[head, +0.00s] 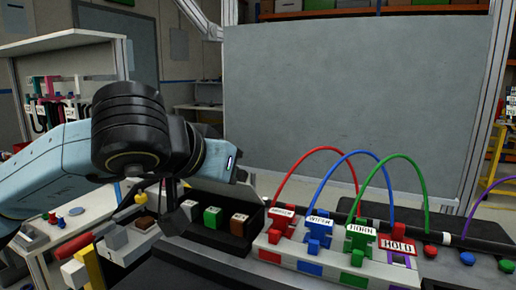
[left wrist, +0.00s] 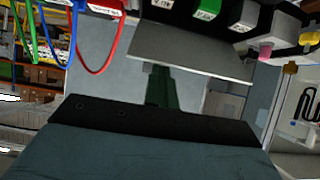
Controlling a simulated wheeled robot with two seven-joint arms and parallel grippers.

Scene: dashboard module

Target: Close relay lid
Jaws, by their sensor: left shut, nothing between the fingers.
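The black relay box (head: 252,226) stands in the middle of the head view, left of the wire connectors. White, green (head: 212,217) and brown (head: 239,224) relays show uncovered in it. My left gripper (head: 173,222) points down at the left end of the box. It is shut and empty, and I cannot tell whether it touches the box. My wrist hides part of the area behind it. In the left wrist view some relays (left wrist: 207,10) show at the top edge. My right gripper is not in view.
Right of the box is a connector block (head: 310,257) with red, blue and green wires arching to the right. A red HOLD tag (head: 398,246) sits there. Left are grey, brown and yellow blocks (head: 93,266). A large grey board (head: 350,100) stands behind.

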